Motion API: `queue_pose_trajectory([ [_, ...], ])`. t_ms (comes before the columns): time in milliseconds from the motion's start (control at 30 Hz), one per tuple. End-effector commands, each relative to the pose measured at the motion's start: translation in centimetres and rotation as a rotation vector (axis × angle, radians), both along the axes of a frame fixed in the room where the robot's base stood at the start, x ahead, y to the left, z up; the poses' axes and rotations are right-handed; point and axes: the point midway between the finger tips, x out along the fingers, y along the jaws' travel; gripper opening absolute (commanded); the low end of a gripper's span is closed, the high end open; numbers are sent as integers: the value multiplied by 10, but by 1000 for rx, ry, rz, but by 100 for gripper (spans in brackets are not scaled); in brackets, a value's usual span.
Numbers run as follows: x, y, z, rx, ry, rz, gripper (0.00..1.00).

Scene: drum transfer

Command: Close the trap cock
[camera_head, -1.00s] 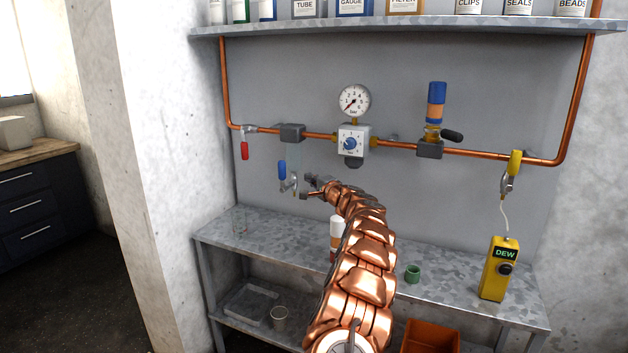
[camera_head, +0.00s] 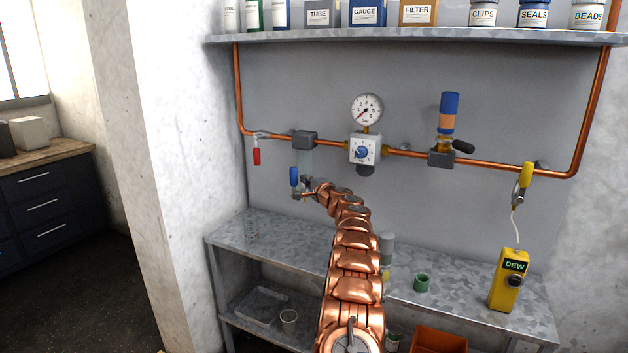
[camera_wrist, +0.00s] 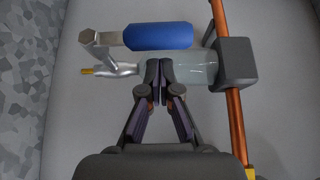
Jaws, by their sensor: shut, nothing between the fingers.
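The trap cock has a blue handle (camera_head: 294,177), standing upright beside the clear trap bowl (camera_head: 304,160) under a grey block (camera_head: 305,140) on the copper pipe. In the wrist view the blue handle (camera_wrist: 157,36) lies alongside the clear bowl (camera_wrist: 195,70), joined by a metal lever to the cock body with a brass tip (camera_wrist: 88,71). My gripper (camera_wrist: 159,72) is shut and empty, its fingertips at the bowl's lower end, apart from the blue handle. In the head view my gripper (camera_head: 306,188) is small and partly hides the cock; contact cannot be told.
A red-handled valve (camera_head: 257,155) hangs at left. A gauge (camera_head: 367,109) and regulator (camera_head: 364,149) sit to the right on the same pipe. A shelf (camera_head: 420,36) runs above.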

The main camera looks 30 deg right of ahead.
Motion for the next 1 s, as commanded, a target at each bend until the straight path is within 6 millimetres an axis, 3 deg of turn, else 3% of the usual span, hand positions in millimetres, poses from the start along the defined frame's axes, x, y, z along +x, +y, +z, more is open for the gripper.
queue_pose_trajectory([
  [667,8,8,0,-2,3,-1,0],
  [1000,8,23,2,-25,41,14,0],
])
